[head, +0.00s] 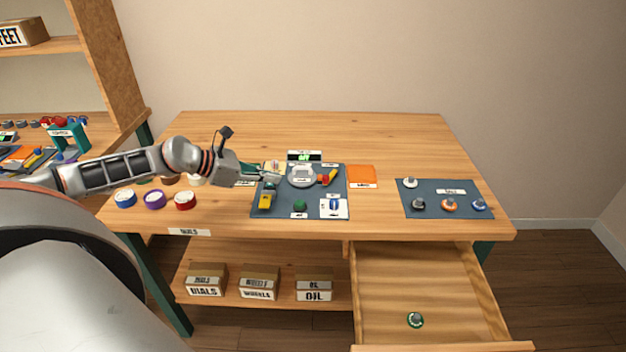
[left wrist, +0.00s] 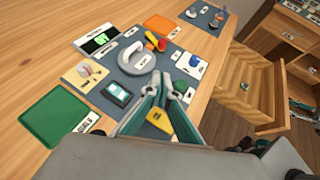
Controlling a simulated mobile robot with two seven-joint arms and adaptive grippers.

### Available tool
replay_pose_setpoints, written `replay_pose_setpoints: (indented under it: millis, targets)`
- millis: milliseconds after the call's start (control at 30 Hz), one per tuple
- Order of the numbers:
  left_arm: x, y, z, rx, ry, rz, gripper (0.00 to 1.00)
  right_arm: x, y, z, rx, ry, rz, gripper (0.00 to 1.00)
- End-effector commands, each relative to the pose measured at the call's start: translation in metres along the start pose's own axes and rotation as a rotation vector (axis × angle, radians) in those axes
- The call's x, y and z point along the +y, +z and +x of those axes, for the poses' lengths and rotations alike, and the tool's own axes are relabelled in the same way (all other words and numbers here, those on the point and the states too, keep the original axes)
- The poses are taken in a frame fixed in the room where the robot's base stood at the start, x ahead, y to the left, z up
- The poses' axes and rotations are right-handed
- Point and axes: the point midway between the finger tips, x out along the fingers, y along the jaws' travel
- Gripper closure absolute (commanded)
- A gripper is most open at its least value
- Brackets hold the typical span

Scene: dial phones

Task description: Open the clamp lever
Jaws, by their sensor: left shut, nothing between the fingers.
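A pale grey ring-shaped fixture (head: 301,177) stands on the dark mat (head: 282,210); it also shows in the left wrist view (left wrist: 124,62). Beside it on its right is a red and yellow lever-like piece (head: 327,178), seen also in the left wrist view (left wrist: 154,41). I cannot tell for sure which part is the clamp lever. My left gripper (head: 279,177) is shut and empty, over the left part of the mat, just left of the ring; its fingertips (left wrist: 164,80) show in the left wrist view, apart from the red piece. My right gripper is not in view.
A yellow piece (head: 265,200) and a green knob (head: 300,205) stand on the mat's front. An orange tray (head: 362,175) lies right of the mat. Another mat (head: 435,208) holds several dials. An open drawer (head: 385,295) juts out below. The table's back is clear.

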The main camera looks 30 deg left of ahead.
Motion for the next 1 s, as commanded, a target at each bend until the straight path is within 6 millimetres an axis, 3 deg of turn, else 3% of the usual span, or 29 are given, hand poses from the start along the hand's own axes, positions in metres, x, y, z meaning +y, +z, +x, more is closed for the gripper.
replay_pose_setpoints:
  millis: [367, 733, 1000]
  targets:
    - [0.000, 0.003, 0.038, -0.006, 0.000, -0.002, 1.00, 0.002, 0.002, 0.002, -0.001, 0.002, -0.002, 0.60]
    - [-0.001, 0.004, 0.099, -0.005, -0.002, -0.002, 1.00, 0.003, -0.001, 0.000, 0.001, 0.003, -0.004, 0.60]
    - [-0.001, 0.020, 0.124, -0.003, -0.001, 0.000, 1.00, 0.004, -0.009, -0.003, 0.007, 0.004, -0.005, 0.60]
